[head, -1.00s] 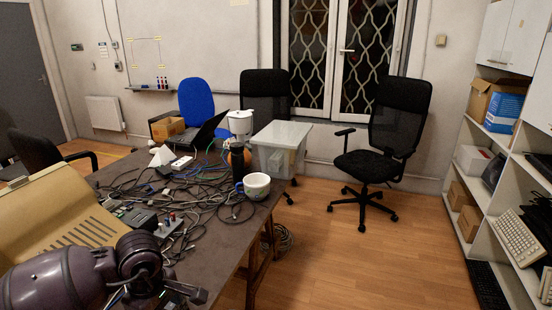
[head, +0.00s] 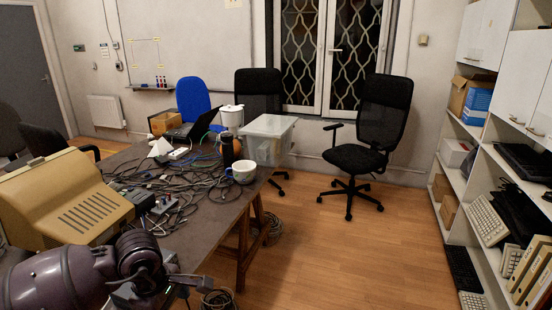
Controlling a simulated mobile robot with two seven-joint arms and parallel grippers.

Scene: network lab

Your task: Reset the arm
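My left arm (head: 60,278) comes in at the lower left of the head view, bent, with its dark purple links in front of the table's near end. My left gripper (head: 150,297) is partly in view at the bottom edge, behind the rounded wrist joint. My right arm and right gripper are out of view.
A table (head: 205,238) holds tangled cables, a beige computer case (head: 65,195) close to my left arm, a cup (head: 242,172) and a clear bin (head: 268,140). An office chair (head: 352,158) and shelves (head: 478,165) stand right. The wooden floor (head: 345,255) between is clear.

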